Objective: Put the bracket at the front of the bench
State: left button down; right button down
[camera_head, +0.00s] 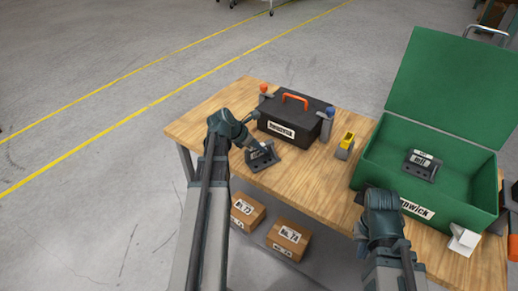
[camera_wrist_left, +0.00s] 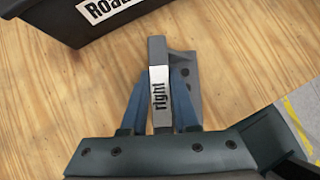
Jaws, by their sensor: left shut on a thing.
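My left gripper (camera_head: 257,147) is shut on a dark grey bracket (camera_head: 262,160) over the front left part of the wooden bench. In the left wrist view the blue fingers (camera_wrist_left: 160,78) close on both sides of the bracket (camera_wrist_left: 157,50), whose white label reads "right". I cannot tell if the bracket touches the bench. A second dark bracket (camera_head: 422,165) with a white label lies inside the open green box. My right gripper (camera_head: 376,192) is at the front of that box; its fingers are hidden by my arm.
A black toolbox (camera_head: 284,123) with an orange handle stands behind the held bracket. A yellow item (camera_head: 346,142) stands right of it. The green box (camera_head: 478,207) fills the bench's right side. Bare bench (camera_head: 310,185) lies between. Cartons (camera_head: 289,238) sit below.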

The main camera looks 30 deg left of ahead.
pick_arm(q)
jog(key=shift+f, duration=0.1)
jog(key=c, duration=0.7)
grip_release()
jog(key=shift+r, duration=0.3)
jog(key=shift+p+v, duration=4.7)
jog(key=shift+v, duration=1.2)
jog(key=shift+s+f, duration=0.1)
